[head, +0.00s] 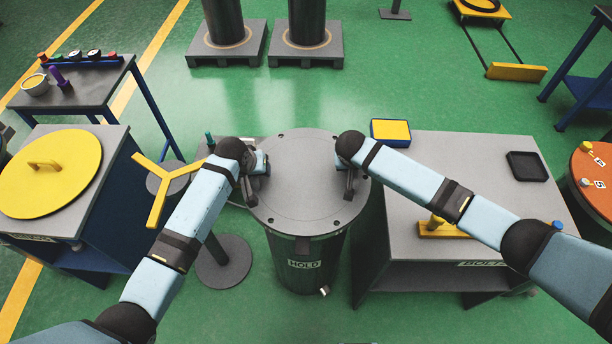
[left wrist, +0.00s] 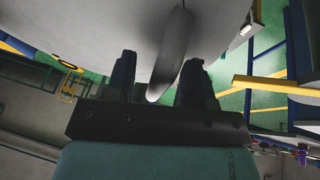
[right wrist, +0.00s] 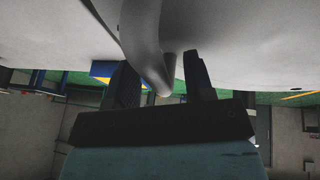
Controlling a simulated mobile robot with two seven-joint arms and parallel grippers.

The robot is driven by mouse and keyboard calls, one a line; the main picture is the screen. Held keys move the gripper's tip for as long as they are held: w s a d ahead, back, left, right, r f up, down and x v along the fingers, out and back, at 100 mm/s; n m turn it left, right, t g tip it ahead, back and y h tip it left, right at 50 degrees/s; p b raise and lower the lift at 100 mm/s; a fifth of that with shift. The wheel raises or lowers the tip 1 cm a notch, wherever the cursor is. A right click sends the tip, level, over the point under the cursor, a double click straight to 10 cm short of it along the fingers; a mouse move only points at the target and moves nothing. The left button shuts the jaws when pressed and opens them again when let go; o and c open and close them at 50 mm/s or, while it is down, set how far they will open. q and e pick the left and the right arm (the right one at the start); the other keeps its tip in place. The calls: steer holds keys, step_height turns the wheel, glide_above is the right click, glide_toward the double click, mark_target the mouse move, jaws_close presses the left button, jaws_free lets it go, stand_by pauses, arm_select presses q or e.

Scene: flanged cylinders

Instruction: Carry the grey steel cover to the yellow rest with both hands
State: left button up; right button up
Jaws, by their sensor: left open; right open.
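The grey steel cover (head: 305,180) lies flat on top of a dark cylinder marked HOLD (head: 305,264). It has a handle at its left and right sides. My left gripper (head: 260,168) is at the left handle; in the left wrist view the open fingers (left wrist: 158,68) stand either side of the handle (left wrist: 172,50). My right gripper (head: 350,180) is at the right handle; in the right wrist view the open fingers (right wrist: 160,70) have the curved handle (right wrist: 145,35) between them. The yellow rest (head: 157,212), a three-armed top on a post, stands left of the cylinder, partly behind my left arm.
A grey bench marked BOLTS (head: 460,170) stands close on the right, with a black tray (head: 527,166) and a yellow-topped box (head: 390,130). A yellow round lid (head: 50,190) lies on the left stand. Green floor is clear behind the cylinder.

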arm_select(q)
jaws_close()
arm_select(e)
jaws_close()
stand_by(1.0)
arm_select(q)
steer(key=shift+w+r, duration=0.15)
steer(key=shift+r, duration=0.1)
arm_select(e)
steer(key=shift+w+r, duration=0.2)
steer(key=shift+r, duration=0.05)
